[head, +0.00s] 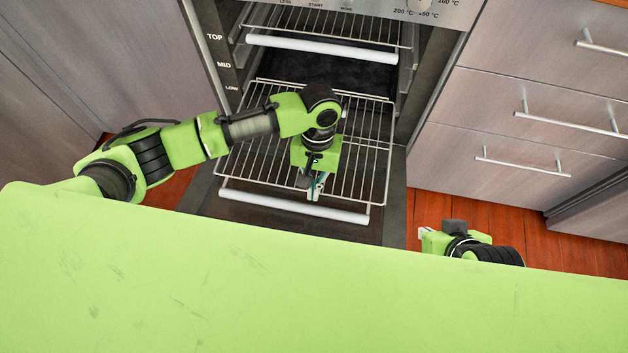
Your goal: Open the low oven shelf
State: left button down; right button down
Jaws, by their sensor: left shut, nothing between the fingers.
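The low oven shelf (359,160) is a wire rack beside the LOW label. It sticks out of the oven a long way, over the lowered oven door (390,222). A white bar handle (290,206) runs along its front edge. My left gripper (317,188) points down over the front part of the rack, just behind the handle. It is shut with nothing in it. I cannot tell whether it touches the rack or the bar. My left wrist hides part of the rack. My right gripper (424,234) is low at the right, away from the shelf, its fingers too small to read.
A higher rack with a white bar (322,48) sits inside the oven above. Drawers with metal handles (522,166) stand to the right, and a cabinet front (110,60) to the left. Wooden floor (540,240) shows at the right. My green body fills the bottom.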

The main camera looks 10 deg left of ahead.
pick_arm(q)
jog(key=shift+s+f, duration=0.15)
jog(key=shift+f, duration=0.4)
pick_arm(e)
jog(key=shift+w+a+r+t, duration=0.2)
jog(key=shift+w+t, duration=0.1)
jog(key=shift+w, duration=0.3)
jog(key=shift+w+a+r+t, duration=0.2)
jog(key=shift+w+t, duration=0.1)
jog(key=shift+w, duration=0.3)
